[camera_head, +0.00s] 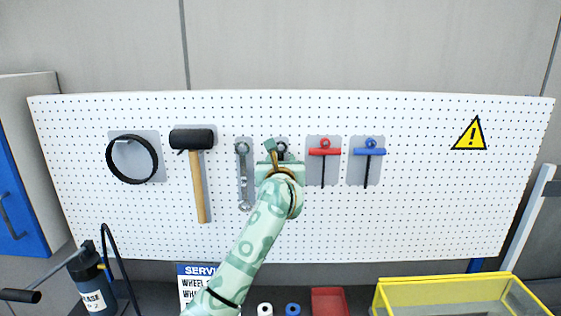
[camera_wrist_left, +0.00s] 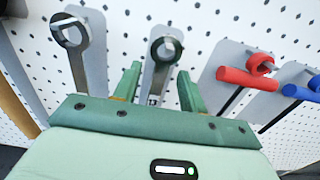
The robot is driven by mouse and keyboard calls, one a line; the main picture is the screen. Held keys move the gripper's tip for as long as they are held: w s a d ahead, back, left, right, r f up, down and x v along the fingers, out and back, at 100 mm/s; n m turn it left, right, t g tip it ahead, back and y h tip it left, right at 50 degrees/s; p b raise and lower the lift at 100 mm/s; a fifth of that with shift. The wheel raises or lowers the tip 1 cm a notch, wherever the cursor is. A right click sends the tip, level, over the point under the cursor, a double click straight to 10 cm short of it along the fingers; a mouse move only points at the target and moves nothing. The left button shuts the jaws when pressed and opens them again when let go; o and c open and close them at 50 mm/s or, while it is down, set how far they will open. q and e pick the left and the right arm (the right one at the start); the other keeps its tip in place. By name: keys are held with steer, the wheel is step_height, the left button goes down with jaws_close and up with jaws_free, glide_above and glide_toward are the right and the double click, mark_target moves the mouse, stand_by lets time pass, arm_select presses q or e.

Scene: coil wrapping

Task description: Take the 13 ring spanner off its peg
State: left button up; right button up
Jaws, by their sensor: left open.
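Two grey spanners hang on the white pegboard. One (camera_head: 242,175) is in plain sight in the head view; in the wrist view its ring end (camera_wrist_left: 72,32) is at the upper left. The other spanner (camera_wrist_left: 165,50) hangs to its right, and in the head view my left gripper (camera_head: 277,151) hides most of it. In the wrist view my left gripper (camera_wrist_left: 158,74) is open, with its green fingers on either side of this second spanner's shank, below the ring. My right gripper is not in view.
A red T-handle tool (camera_head: 324,152) and a blue one (camera_head: 369,152) hang close to the right. A mallet (camera_head: 192,139) and a black ring (camera_head: 132,182) hang to the left. A yellow-rimmed bin (camera_head: 440,281) and a grease bottle (camera_head: 92,285) stand below.

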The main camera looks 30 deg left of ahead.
arm_select(q)
jaws_close()
steer(key=c, duration=0.8)
jaws_free()
jaws_close()
steer(key=shift+r, duration=0.1)
steer(key=shift+r+p, duration=0.2)
steer(key=shift+p, duration=0.1)
steer(key=shift+s, duration=0.1)
steer(key=p+v, duration=0.3)
steer(key=v, duration=0.5)
